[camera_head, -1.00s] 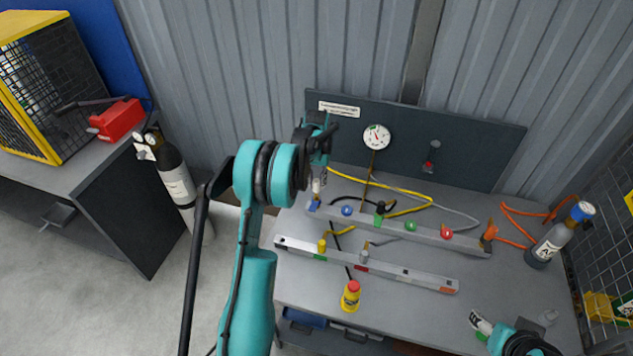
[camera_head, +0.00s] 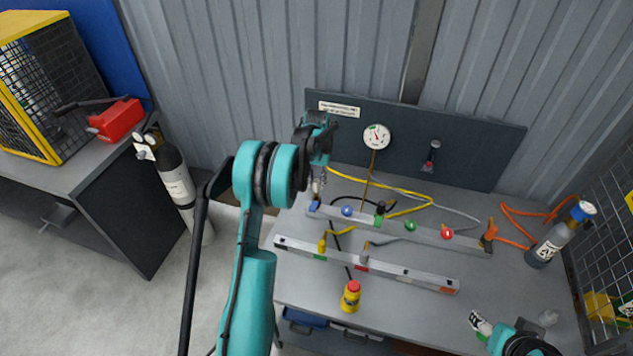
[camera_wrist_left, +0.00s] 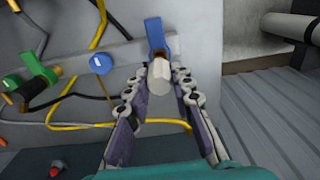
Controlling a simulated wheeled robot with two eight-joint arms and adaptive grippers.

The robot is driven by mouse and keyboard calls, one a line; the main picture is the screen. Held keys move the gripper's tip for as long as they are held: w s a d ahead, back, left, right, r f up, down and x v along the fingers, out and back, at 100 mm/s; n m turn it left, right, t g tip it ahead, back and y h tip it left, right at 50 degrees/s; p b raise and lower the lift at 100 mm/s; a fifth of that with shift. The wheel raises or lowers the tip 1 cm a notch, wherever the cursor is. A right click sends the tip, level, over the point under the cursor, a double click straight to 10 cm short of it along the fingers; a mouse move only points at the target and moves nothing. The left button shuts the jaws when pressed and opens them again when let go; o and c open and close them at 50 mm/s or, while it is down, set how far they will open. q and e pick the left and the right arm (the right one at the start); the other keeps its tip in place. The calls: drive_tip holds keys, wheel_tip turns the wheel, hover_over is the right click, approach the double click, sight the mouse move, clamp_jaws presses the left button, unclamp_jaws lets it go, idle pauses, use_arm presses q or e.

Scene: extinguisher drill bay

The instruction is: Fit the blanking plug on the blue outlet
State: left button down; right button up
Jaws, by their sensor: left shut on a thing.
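The blue outlet (camera_wrist_left: 155,36) is at the left end of the back rail (camera_wrist_left: 125,50), with a blue lever-like part; it also shows in the head view (camera_head: 314,206). My left gripper (camera_head: 318,184) is just above that end of the rail. In the left wrist view its two chain-like fingers (camera_wrist_left: 160,76) are closed on either side of a pale cylindrical plug (camera_wrist_left: 159,82). The plug lines up with the outlet and overlaps it in the picture; I cannot tell whether it is seated. My right gripper (camera_head: 480,322) is low at the right, its jaw state unclear.
A round blue knob (camera_head: 347,211) and a green one (camera_head: 411,226) are along the back rail. A front rail (camera_head: 400,273) lies nearer. A yellow bottle (camera_head: 351,297) stands before it. Yellow and orange hoses, a gauge (camera_head: 376,137) and a grey cylinder (camera_head: 548,248) are around.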

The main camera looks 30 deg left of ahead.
sight(316, 189)
use_arm(q)
drive_tip(key=shift+f, duration=0.25)
drive_tip(key=shift+f+b, duration=0.9)
drive_tip(key=shift+f, duration=0.05)
drive_tip(key=shift+f+b, duration=0.7)
drive_tip(key=shift+f, duration=0.1)
idle(1.0)
drive_tip(key=c, duration=1.2)
unclamp_jaws()
drive_tip(key=shift+r, duration=0.1)
